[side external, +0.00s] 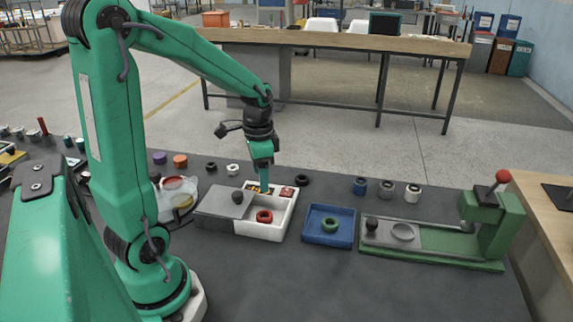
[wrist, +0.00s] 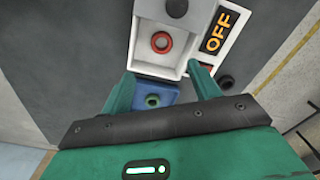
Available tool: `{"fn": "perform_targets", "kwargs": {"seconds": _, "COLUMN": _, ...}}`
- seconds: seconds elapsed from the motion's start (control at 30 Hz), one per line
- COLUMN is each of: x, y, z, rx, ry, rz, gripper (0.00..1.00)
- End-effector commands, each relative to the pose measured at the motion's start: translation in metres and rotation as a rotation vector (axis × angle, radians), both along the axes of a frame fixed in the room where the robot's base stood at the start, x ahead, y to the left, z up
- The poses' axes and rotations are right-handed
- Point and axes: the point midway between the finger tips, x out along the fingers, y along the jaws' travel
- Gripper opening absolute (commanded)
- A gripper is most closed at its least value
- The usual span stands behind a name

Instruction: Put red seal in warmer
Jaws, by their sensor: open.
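The red seal (side external: 264,216) is a red ring lying inside the open part of the white warmer (side external: 262,234). It also shows in the wrist view (wrist: 161,42). The warmer's grey lid (side external: 222,203) with a black knob is slid to the left, leaving the seal uncovered. An orange OFF display (wrist: 215,32) and a red button (side external: 287,191) are on the warmer's far side. My gripper (side external: 264,190) points down near that far side, partly covering the display in the side view. Its fingers are apart and empty in the wrist view (wrist: 160,70); its exact height is unclear.
A blue tray (side external: 316,238) with a green ring (side external: 330,225) stands right of the warmer. A green press (side external: 490,225) with a red knob is farther right. Several rings and a clear bag (side external: 176,190) lie behind and left. The front mat is clear.

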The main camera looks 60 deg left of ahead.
Motion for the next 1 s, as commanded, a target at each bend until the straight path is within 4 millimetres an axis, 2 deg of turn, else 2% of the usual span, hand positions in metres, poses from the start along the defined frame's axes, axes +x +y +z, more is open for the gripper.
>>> {"fn": "perform_targets", "kwargs": {"seconds": 0.27, "x": -0.007, "y": -0.029, "z": 0.031, "rx": 0.026, "ry": -0.091, "rz": 0.048, "gripper": 0.62}}
{"fn": "perform_targets", "kwargs": {"seconds": 0.6, "x": -0.033, "y": -0.080, "z": 0.076, "rx": 0.022, "ry": -0.270, "rz": 0.152, "gripper": 0.62}}
{"fn": "perform_targets", "kwargs": {"seconds": 0.8, "x": -0.054, "y": -0.105, "z": 0.094, "rx": -0.013, "ry": -0.375, "rz": 0.213, "gripper": 0.62}}
{"fn": "perform_targets", "kwargs": {"seconds": 1.0, "x": -0.071, "y": -0.122, "z": 0.103, "rx": -0.056, "ry": -0.448, "rz": 0.260, "gripper": 0.62}}
